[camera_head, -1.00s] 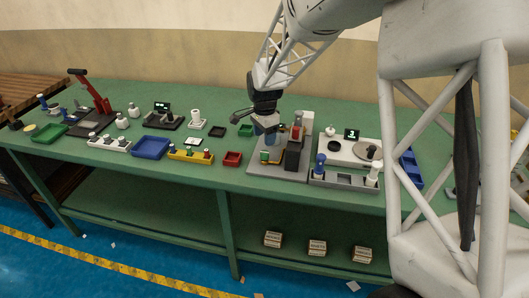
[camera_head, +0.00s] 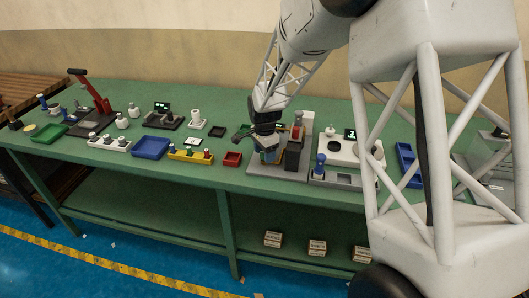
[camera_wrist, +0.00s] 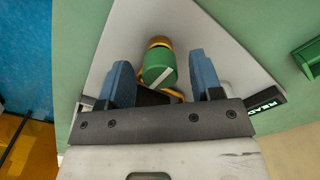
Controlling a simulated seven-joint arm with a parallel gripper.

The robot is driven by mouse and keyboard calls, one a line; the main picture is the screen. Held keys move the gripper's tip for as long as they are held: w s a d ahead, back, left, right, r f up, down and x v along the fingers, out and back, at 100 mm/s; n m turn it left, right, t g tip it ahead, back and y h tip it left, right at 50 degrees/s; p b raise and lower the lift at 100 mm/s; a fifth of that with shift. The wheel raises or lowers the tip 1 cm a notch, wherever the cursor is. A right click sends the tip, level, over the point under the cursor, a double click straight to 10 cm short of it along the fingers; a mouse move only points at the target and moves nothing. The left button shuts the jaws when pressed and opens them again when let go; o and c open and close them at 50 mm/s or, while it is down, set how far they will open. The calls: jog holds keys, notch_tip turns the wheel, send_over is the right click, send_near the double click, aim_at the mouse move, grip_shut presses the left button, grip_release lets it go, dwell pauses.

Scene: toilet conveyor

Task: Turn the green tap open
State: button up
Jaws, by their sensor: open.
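The green tap (camera_wrist: 160,67) shows in the wrist view as a round green knob with a white bar across its top and brass parts around it. My gripper (camera_wrist: 163,78) is open, with one blue finger on each side of the knob. A gap shows between each finger and the knob, and I cannot tell how far down the fingers reach. In the head view my gripper (camera_head: 268,154) is low over the left part of the grey station (camera_head: 262,168) and mostly hides the tap.
A dark block with a red top (camera_head: 297,132) stands close on the right of my gripper. A white unit with a display (camera_head: 350,134) is further right. A red tray (camera_head: 232,159) and a yellow rack (camera_head: 190,155) lie to the left.

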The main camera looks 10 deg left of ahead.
jog(key=shift+c, duration=0.3)
jog(key=c, duration=0.9)
jog(key=shift+o, duration=0.2)
jog(key=shift+n, duration=0.4)
jog(key=n, duration=1.2)
jog(key=shift+n, duration=0.3)
jog(key=n, duration=0.4)
jog(key=shift+n, duration=0.3)
